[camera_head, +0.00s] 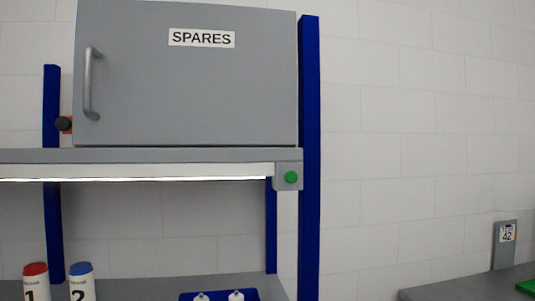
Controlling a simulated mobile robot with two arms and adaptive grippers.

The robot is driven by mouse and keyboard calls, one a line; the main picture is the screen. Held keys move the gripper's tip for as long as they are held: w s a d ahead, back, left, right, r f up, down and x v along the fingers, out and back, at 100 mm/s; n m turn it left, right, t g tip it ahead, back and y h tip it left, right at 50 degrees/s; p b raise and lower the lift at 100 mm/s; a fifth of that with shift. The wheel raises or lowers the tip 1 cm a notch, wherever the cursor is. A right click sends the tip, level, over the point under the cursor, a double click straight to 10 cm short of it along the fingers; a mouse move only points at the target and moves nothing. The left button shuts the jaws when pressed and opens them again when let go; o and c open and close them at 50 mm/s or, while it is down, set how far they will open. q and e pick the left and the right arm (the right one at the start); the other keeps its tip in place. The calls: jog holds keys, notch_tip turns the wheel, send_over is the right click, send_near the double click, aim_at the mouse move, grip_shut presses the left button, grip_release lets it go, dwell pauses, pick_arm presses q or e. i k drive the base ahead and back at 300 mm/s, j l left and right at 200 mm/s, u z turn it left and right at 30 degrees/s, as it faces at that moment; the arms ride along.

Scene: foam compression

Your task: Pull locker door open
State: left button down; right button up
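The grey locker door (200,90) fills the upper left of the head view and carries a white label reading SPARES (202,38). It looks shut. A vertical metal handle (89,84) is mounted near its left edge. Neither of my grippers shows in this view.
The locker sits on a grey shelf (140,156) between blue posts (309,160). A green button (291,177) is on the shelf's right end. Below are bottles with red (36,269) and blue (81,268) caps and a blue tray (190,296). A grey counter (450,288) is at lower right.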

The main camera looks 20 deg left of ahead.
aim_at(145, 72)
jog(key=u, duration=0.35)
jog(key=j+u, duration=0.1)
jog(key=u, duration=0.25)
jog(key=i+u, duration=0.1)
jog(key=u, duration=0.25)
